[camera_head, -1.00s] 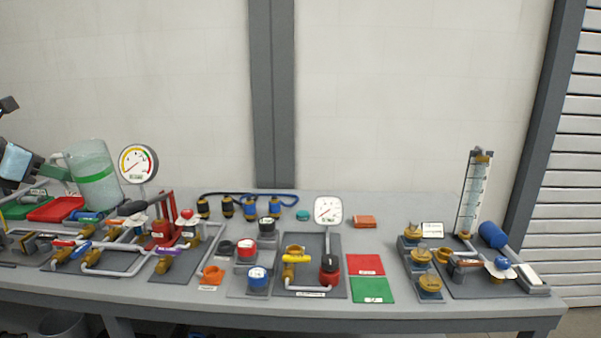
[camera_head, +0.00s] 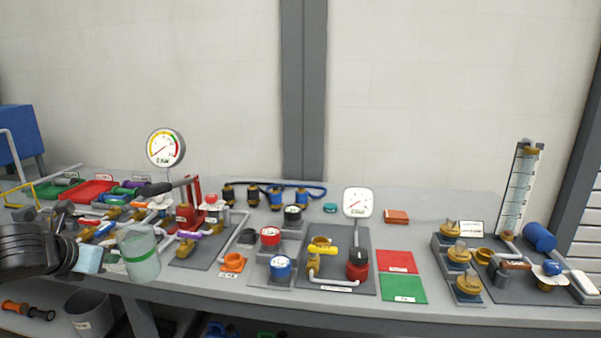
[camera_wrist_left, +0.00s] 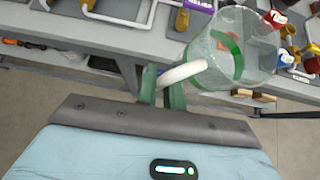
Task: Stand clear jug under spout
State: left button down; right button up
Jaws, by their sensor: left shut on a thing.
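The clear jug (camera_head: 140,255) has a green band and looks empty. In the head view it hangs at the table's front edge, left of the middle, in front of the brass valves. My left gripper (camera_head: 112,258) is at its left side. In the left wrist view, the green fingers of the gripper (camera_wrist_left: 162,92) are shut on the pale handle of the jug (camera_wrist_left: 225,55), which appears tilted there. Its base stands out past the table edge. I cannot tell which pipe end is the spout. My right gripper is not in view.
Valves with grey pipes (camera_head: 185,248), a large gauge (camera_head: 166,148) and a red tray (camera_head: 95,190) crowd the left of the table. A grey bin (camera_head: 88,312) stands below. Bare tabletop shows at front right.

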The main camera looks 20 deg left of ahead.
aim_at(114, 270)
pick_arm(q)
jog(key=shift+s+d+f, duration=0.1)
jog(key=shift+d+f, duration=0.15)
jog(key=shift+f, duration=0.25)
jog(key=shift+d+f, duration=0.2)
jog(key=shift+f, duration=0.25)
jog(key=shift+d+f, duration=0.4)
jog(key=shift+d, duration=0.15)
jog(key=d+f+n+b, duration=0.1)
jog(key=d+f+b, duration=0.2)
jog(key=d+f, duration=0.55)
jog(key=s+d+m+h+b, duration=0.1)
jog(key=s+d+b, duration=0.1)
jog(key=d, duration=0.9)
jog(key=s+d+f+m+g+b, duration=0.1)
jog(key=s+d, duration=0.4)
jog(key=d, duration=0.6)
jog(key=shift+d+f+h+b, duration=0.2)
jog(key=shift+f+h+b, duration=0.1)
jog(key=shift+h+b, duration=0.1)
